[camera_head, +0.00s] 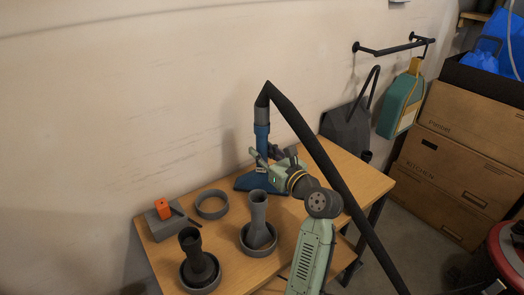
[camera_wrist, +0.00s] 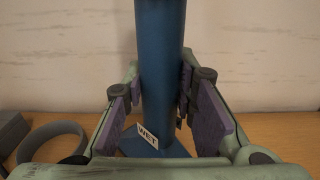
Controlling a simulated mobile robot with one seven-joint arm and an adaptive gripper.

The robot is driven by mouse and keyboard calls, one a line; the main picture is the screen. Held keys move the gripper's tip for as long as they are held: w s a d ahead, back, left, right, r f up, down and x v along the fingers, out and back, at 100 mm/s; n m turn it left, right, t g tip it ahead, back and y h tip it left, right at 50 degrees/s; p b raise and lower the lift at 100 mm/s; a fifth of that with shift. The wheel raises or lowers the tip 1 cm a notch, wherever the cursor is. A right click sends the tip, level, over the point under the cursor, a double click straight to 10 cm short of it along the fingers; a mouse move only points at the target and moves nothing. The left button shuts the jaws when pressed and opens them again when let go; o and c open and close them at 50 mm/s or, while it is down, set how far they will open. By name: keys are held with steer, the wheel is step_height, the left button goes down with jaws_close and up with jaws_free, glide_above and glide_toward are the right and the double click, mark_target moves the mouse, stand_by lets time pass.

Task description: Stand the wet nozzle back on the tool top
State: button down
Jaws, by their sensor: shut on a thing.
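The wet nozzle (camera_head: 262,140) is a blue upright tube with a wide flat foot and a grey collar at its top. A small "WET" tag shows on it in the wrist view (camera_wrist: 158,60). My gripper (camera_head: 264,157) is shut on the tube, with a purple pad on each side of it in the wrist view (camera_wrist: 160,100). The foot is low at the back of the wooden tool top (camera_head: 219,184); I cannot tell whether it touches the wood.
An empty grey ring (camera_head: 211,204) lies left of the nozzle. A grey nozzle (camera_head: 258,215) and a dark nozzle (camera_head: 193,255) stand in ring holders. A grey block with an orange piece (camera_head: 162,209) is at the left. The wall is close behind; boxes (camera_head: 465,150) stand right.

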steer(key=c, duration=1.3)
jaws_free()
steer(key=shift+s+d, duration=0.15)
steer(key=shift+s, duration=0.05)
steer(key=b+v, duration=0.1)
steer(key=v, duration=1)
steer(key=shift+s+d+r+b, duration=0.1)
steer(key=shift+s+b, duration=0.15)
steer(key=shift+b, duration=0.1)
